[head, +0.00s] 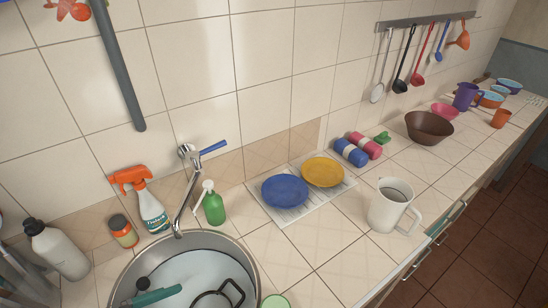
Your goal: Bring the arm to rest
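My gripper is not in view, and I cannot make out my arm in the head view. Whether the gripper is open or shut does not show. No hand or fingers appear over the counter (345,262) or the sink (252,262).
A white pitcher (391,207) stands near the counter's front edge. Blue (285,191) and yellow (322,171) plates lie on a white rack. Spray bottle (143,200), green dispenser (213,205) and faucet (188,195) stand behind the sink. Utensils hang from a wall rail (425,21).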

